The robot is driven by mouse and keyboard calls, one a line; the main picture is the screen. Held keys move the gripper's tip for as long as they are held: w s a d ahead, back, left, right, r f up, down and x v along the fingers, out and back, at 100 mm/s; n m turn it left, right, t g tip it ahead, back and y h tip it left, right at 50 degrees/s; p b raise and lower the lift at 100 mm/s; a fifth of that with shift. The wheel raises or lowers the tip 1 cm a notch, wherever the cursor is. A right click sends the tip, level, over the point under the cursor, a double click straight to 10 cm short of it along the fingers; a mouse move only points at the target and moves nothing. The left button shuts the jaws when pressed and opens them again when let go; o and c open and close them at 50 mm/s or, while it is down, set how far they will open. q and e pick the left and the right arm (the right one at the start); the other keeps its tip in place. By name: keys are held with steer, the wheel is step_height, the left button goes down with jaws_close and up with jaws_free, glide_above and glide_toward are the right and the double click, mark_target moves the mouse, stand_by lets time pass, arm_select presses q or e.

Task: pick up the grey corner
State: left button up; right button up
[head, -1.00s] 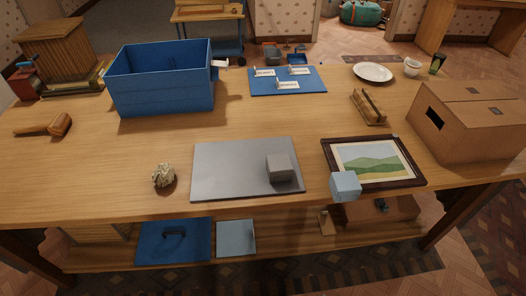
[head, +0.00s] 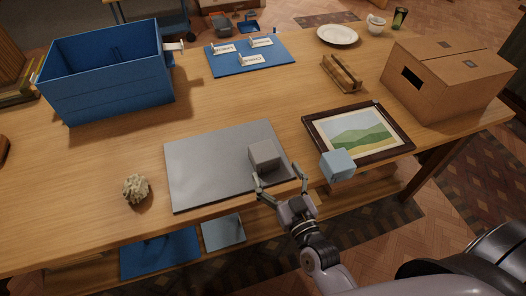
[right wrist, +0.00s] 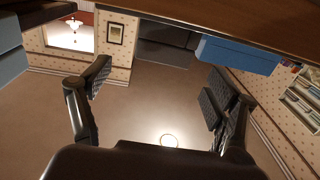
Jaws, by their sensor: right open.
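The grey corner (head: 264,156) looks like a small grey block. It sits on the right part of a flat grey mat (head: 205,168) near the table's front edge. My right gripper (head: 279,178) is open and empty, just in front of the grey block at the mat's front right, with its fingers spread towards it. I cannot tell whether it touches the mat. In the right wrist view the two dark fingers (right wrist: 157,82) stand apart with nothing between them; the grey block is not seen there. My left gripper is not in view.
A light blue cube (head: 337,166) is close to the right of my gripper, by a framed landscape picture (head: 392,147). A beige lumpy object (head: 136,189) lies left of the mat. A blue bin (head: 105,88), blue board (head: 228,68) and cardboard box (head: 455,95) stand farther back.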

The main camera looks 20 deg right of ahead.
mark_target(264, 151)
steer(key=w, duration=0.3)
steer(key=shift+w+a, duration=0.2)
steer(key=shift+w, duration=0.05)
steer(key=w, duration=0.1)
steer(key=w+p, duration=0.1)
steer(key=w, duration=0.3)
steer(key=shift+a, duration=0.35)
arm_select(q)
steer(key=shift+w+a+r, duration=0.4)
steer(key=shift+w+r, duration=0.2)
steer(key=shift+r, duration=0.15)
arm_select(e)
steer(key=shift+s, duration=0.1)
steer(key=shift+c, duration=0.4)
steer(key=shift+c, duration=0.6)
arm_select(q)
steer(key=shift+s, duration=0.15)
arm_select(e)
steer(key=c, duration=0.8)
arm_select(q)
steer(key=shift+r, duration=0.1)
arm_select(e)
steer(key=shift+r, duration=0.15)
steer(key=shift+c, duration=0.2)
